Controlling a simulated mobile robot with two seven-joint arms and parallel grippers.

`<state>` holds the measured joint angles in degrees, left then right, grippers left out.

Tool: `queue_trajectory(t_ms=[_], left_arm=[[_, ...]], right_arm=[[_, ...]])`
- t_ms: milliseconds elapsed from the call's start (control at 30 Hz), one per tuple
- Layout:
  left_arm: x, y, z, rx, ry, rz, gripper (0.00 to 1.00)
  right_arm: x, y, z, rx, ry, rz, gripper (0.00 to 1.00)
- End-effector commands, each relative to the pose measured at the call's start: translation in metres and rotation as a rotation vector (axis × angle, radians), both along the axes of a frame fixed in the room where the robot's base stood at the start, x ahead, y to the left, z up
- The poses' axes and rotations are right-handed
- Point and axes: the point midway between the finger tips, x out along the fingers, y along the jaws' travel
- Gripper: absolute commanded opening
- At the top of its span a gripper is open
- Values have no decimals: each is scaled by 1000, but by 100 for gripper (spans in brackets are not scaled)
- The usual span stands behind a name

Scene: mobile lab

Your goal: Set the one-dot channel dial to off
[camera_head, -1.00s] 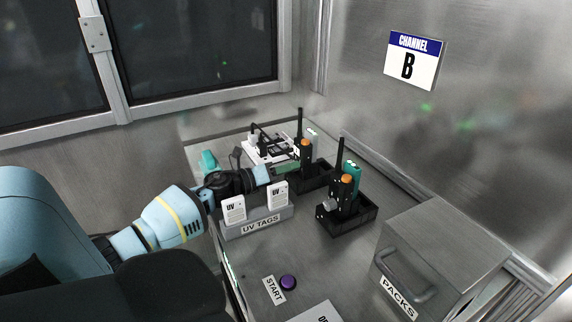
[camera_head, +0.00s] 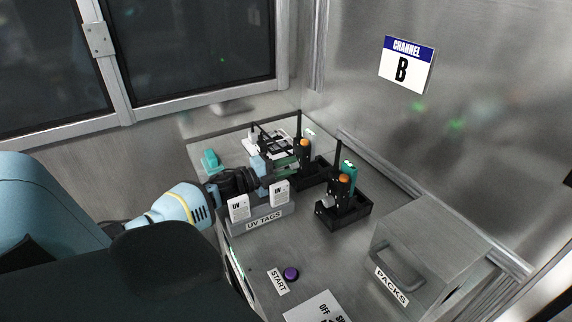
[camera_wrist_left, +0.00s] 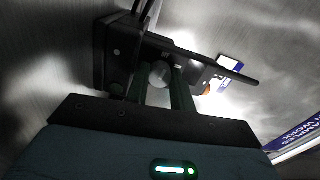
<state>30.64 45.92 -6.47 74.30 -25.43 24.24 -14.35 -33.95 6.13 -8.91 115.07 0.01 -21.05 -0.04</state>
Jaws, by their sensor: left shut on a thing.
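Two black handheld radios with orange buttons stand in black holders on the bench, a far one (camera_head: 304,152) and a nearer one (camera_head: 342,188). The nearer one shows a silver dial (camera_head: 327,202). My left gripper (camera_head: 272,164) is at the far radio, behind the UV tag rack. In the left wrist view my left gripper (camera_wrist_left: 161,86) is shut on a round silver dial (camera_wrist_left: 160,72) on the radio's dark body (camera_wrist_left: 122,56); the antenna (camera_wrist_left: 232,64) points right. Dot marks and the dial's setting cannot be made out. My right gripper is not in view.
The grey UV tags rack (camera_head: 262,221) stands just in front of my left gripper. A metal packs box (camera_head: 425,255) is at the right, a purple start button (camera_head: 291,273) at the front. A channel B sign (camera_head: 407,65) hangs on the wall. Bench space between button and radios is clear.

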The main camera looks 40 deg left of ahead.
Motion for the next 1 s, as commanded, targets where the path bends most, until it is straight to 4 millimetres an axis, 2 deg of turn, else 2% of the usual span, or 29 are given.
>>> queue_trajectory(t_ms=[333, 867, 900, 1000], left_arm=[[0, 0, 1, -128, 36, 0, 1], [0, 0, 0, -149, 44, -1, 1], [0, 0, 0, -149, 44, -1, 27], [0, 0, 0, -148, 44, 0, 40]], right_arm=[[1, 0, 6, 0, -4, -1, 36], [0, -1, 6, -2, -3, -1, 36], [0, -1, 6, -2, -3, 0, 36], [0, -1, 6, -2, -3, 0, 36]])
